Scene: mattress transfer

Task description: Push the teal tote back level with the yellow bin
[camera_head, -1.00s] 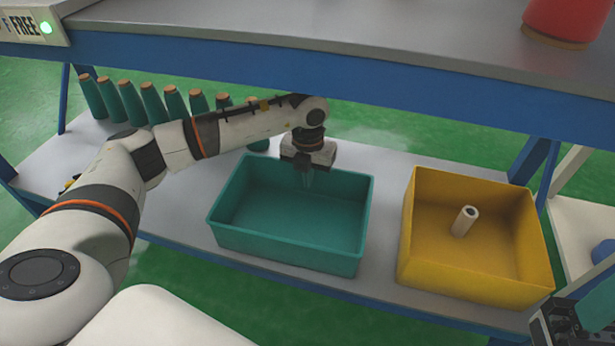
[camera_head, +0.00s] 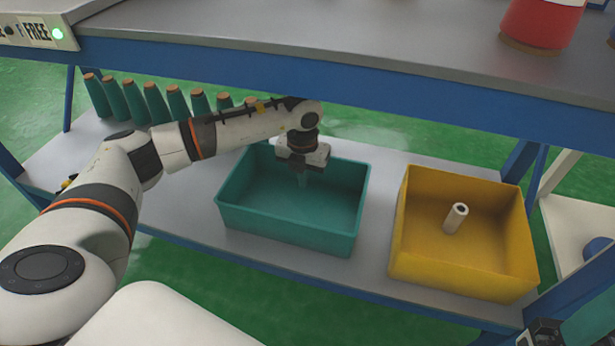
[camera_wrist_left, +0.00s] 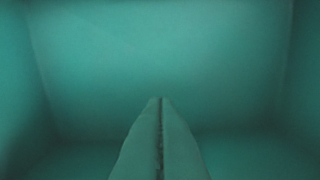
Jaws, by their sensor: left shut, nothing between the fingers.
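The teal tote (camera_head: 286,239) stands on the lower shelf, to the left of the yellow bin (camera_head: 462,280). Its near wall looks roughly in line with the bin's, perhaps slightly farther from the shelf's front edge. My left gripper (camera_head: 303,181) is shut and empty and points down into the tote near its far wall. In the left wrist view the two shut fingers (camera_wrist_left: 160,102) reach down inside the tote (camera_wrist_left: 165,45), with teal walls all around. I cannot tell whether the fingertips touch the far wall.
A light tube (camera_head: 455,218) stands in the yellow bin. Several teal bottles with brown tops (camera_head: 154,102) line the shelf's back left. The blue-edged upper table (camera_head: 330,75) overhangs the arm. The grey lower shelf (camera_head: 372,262) is bare between tote and bin.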

